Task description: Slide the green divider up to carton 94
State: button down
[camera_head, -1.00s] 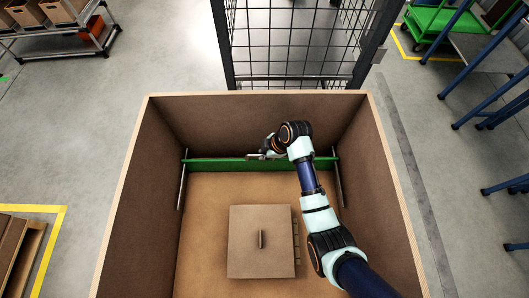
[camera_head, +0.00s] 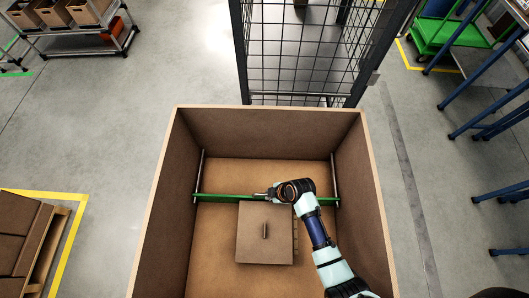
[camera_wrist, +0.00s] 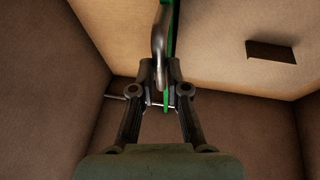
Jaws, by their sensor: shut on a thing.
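The green divider (camera_head: 225,198) spans the big open cardboard box from side to side, between two metal rails. In the wrist view the divider (camera_wrist: 168,103) is a thin green edge behind a grey metal handle (camera_wrist: 159,45). A square brown carton (camera_head: 255,250) with an upright tab lies just on the near side of the divider; no number is readable. In the head view their edges nearly meet, and I cannot tell whether they touch. My gripper (camera_head: 267,194) is at the divider's middle; in the wrist view my gripper (camera_wrist: 160,88) is shut on its handle.
The big box's tall walls (camera_head: 265,130) surround the arm. Bare box floor (camera_head: 265,172) lies beyond the divider and left of the carton. A wire mesh fence (camera_head: 300,60) stands behind the box.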

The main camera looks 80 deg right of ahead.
dwell(0.3)
jog(key=c, duration=1.6)
grip_release()
jog(key=shift+r, duration=0.1)
jog(key=o, duration=0.4)
jog(key=shift+a, duration=0.3)
jog(key=shift+d, duration=0.15)
jog(key=v, duration=1.2)
